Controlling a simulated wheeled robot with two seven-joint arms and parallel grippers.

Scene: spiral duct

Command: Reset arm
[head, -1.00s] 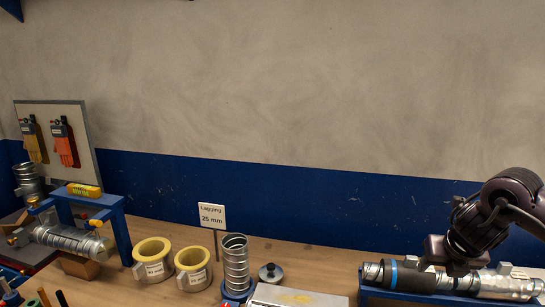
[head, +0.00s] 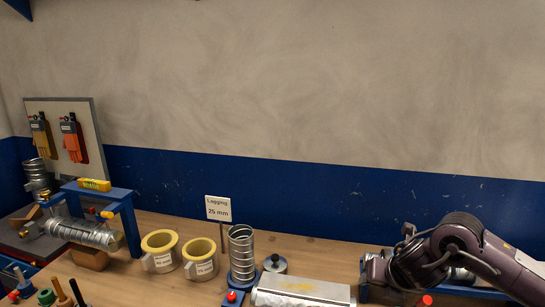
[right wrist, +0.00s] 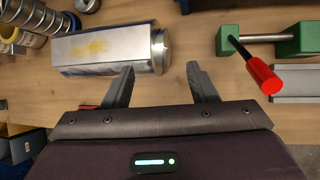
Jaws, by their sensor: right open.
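My right arm comes in from the right in the head view and reaches over the right end of the bench; its gripper is hidden there behind the arm. In the right wrist view my right gripper (right wrist: 165,85) is open, with nothing between its two grey fingers. Just beyond the left finger lies a silver box-shaped piece (right wrist: 105,52) with a yellow smear on top, also in the head view (head: 300,290). My left gripper does not show in either view.
A green clamp (right wrist: 230,42) with a red-tipped handle (right wrist: 265,78) stands right of the gripper. Two yellow-lined rings (head: 160,250), a spiral duct piece (head: 242,255) and a lagging sign (head: 218,208) stand mid-bench. A blue frame (head: 125,215) holds a duct at left. Bare wood shows between.

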